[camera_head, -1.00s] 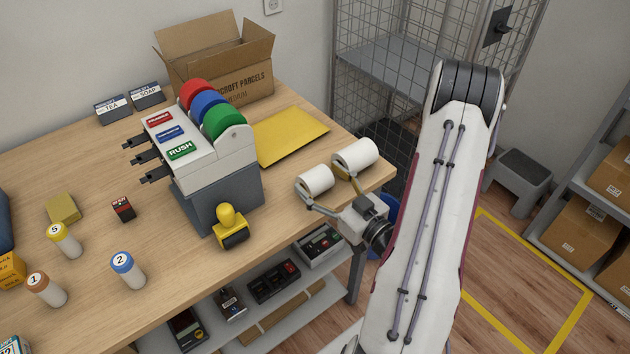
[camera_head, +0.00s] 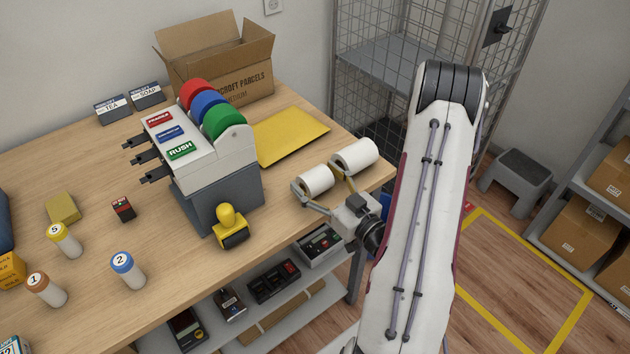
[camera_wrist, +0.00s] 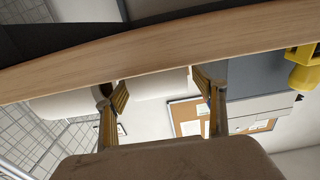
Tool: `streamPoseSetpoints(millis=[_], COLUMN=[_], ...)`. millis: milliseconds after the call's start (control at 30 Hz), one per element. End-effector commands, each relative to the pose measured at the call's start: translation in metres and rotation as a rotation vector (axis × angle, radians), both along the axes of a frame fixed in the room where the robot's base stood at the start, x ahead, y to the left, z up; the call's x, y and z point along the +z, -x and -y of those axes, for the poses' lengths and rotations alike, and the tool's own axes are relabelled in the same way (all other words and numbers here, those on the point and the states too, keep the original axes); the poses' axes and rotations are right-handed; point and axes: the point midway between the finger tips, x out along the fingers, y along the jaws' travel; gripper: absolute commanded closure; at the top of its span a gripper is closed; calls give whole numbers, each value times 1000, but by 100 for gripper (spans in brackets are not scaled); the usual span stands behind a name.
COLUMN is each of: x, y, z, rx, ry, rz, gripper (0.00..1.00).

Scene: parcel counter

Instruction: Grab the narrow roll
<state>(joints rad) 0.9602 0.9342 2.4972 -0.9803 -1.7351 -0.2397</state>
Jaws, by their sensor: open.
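The narrow roll (camera_head: 316,180) is a short white roll lying on its side near the right front edge of the counter. The wider white roll (camera_head: 357,155) lies just behind and right of it. My gripper (camera_head: 316,176) is open, with one finger at the narrow roll's left side and the other in the gap between the two rolls. In the wrist view the narrow roll (camera_wrist: 158,84) shows between my fingers (camera_wrist: 160,90), with the wider roll (camera_wrist: 62,104) outside them at left. I cannot tell whether a finger touches the narrow roll.
A yellow envelope (camera_head: 290,135) lies behind the rolls. A tape dispenser (camera_head: 222,190) with red, blue and green rolls and a yellow-handled stamp (camera_head: 229,228) stand to the left. The counter edge (camera_head: 345,202) runs close under my gripper.

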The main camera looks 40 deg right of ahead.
Motion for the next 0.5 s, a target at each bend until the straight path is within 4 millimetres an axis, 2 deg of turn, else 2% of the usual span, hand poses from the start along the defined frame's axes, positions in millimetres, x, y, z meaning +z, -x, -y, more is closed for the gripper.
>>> streamPoseSetpoints(millis=[500], x=[0], y=[-6], z=[0], rx=[0], ry=[1], rz=[0], gripper=[31])
